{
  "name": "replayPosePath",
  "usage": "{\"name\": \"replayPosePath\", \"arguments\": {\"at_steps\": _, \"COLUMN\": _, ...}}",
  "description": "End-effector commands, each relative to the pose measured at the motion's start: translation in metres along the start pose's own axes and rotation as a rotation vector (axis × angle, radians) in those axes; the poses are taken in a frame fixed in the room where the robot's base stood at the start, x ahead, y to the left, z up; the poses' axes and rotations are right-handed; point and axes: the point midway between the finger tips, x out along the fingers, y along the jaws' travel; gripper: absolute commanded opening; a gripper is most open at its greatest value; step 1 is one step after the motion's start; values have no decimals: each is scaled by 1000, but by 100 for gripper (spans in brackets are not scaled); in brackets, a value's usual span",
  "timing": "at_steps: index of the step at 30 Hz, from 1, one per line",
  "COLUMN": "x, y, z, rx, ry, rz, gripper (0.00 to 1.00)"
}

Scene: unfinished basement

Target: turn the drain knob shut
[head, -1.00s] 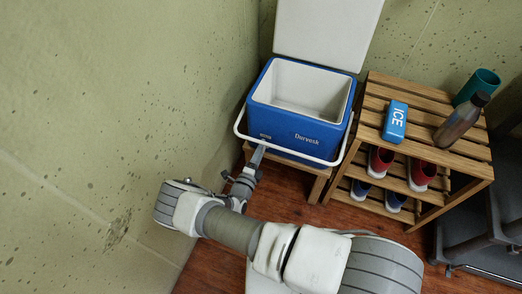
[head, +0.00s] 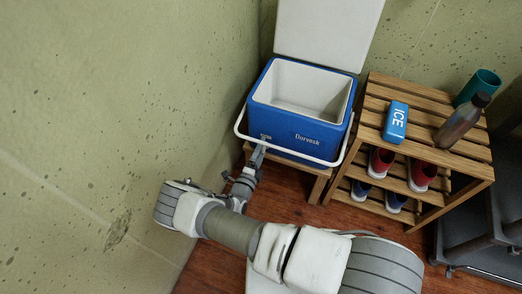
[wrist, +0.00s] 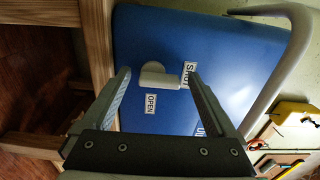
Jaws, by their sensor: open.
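The blue cooler (head: 300,128) stands with its lid up and its inside empty. In the wrist view its blue front (wrist: 225,60) carries a white drain knob (wrist: 155,75). An OPEN label (wrist: 150,103) lies below the knob and a SHUT label (wrist: 188,73) to its right. The knob's long part stretches toward the SHUT side. My gripper (wrist: 157,76) is open, with one finger on each side of the knob. The right fingertip overlaps the SHUT label; I cannot tell whether either finger touches the knob. In the head view my gripper (head: 259,150) is at the cooler's lower left front.
The cooler's white handle (head: 290,153) hangs across its front, close to my gripper. The cooler sits on a low wooden stand (head: 318,185). A slatted shoe rack (head: 435,155) with an ice pack (head: 396,121) and a bottle (head: 462,120) stands right. A wall is close at left.

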Motion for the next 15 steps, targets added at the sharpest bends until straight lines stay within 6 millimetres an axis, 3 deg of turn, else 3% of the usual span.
{"name": "replayPosePath", "arguments": {"at_steps": 4, "x": -4, "y": 0, "z": 0, "rx": 1, "ry": -1, "rz": 1, "gripper": 92}}
{"name": "replayPosePath", "arguments": {"at_steps": 8, "x": -21, "y": -2, "z": 1, "rx": 0, "ry": -2, "rz": 2, "gripper": 92}}
{"name": "replayPosePath", "arguments": {"at_steps": 15, "x": -77, "y": -2, "z": 1, "rx": -1, "ry": -4, "rz": 2, "gripper": 92}}
